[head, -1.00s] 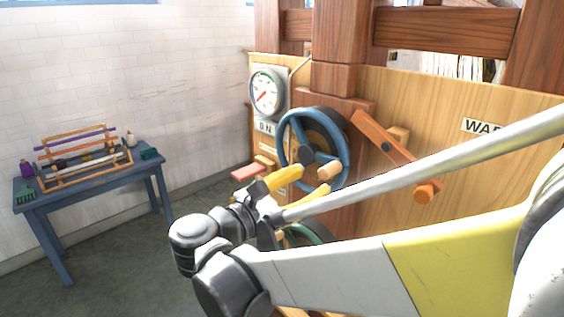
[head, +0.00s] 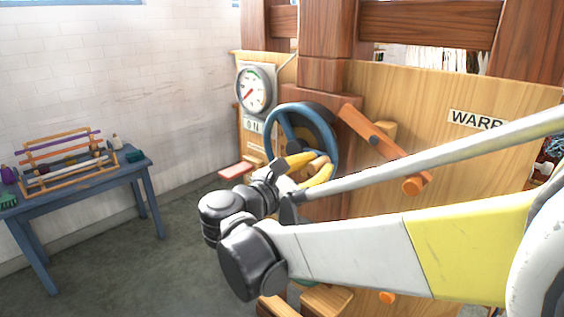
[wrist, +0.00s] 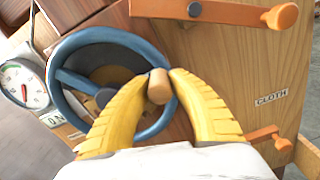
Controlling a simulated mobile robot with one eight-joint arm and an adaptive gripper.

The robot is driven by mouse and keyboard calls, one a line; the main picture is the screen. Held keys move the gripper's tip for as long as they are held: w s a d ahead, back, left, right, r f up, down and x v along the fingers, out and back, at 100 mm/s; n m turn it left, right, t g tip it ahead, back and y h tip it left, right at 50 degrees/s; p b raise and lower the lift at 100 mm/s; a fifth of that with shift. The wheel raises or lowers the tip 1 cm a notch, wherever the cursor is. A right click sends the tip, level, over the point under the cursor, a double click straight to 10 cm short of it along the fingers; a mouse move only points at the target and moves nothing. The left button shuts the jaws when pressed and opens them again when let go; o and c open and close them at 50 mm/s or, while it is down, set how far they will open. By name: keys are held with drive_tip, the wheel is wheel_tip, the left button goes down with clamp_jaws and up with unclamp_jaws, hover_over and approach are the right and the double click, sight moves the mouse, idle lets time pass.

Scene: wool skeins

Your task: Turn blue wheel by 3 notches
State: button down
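The blue wheel (head: 282,128) stands upright on the wooden machine, with a dark hub and blue spokes; it fills the left middle of the wrist view (wrist: 62,62). In the head view my gripper (head: 312,168) is in front of the wheel's lower right, and my arm hides what lies below. A round dial (head: 253,90) with a red needle is left of the wheel.
A reddish pedal-like block (head: 236,170) juts out at the left. A blue table (head: 146,168) with a small loom stands by the wall. The floor between is clear.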

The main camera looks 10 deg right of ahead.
drive_tip(key=r+n+p, duration=0.3)
drive_tip(key=shift+w+a+r, duration=0.2)
drive_tip(key=shift+w, duration=0.05)
drive_tip(key=shift+w+a+r+n+p, duration=0.15)
drive_tip(key=shift+n+p, duration=0.1)
drive_tip(key=shift+n, duration=0.15)
drive_tip(key=shift+w+r+n+p, duration=0.1)
drive_tip(key=shift+r+n+p, duration=0.1)
drive_tip(key=shift+n, duration=0.2)
drive_tip(key=shift+s, duration=0.1)
drive_tip(key=c, duration=1.2)
unclamp_jaws()
drive_tip(key=shift+f, duration=0.1)
drive_tip(key=v, duration=1.2)
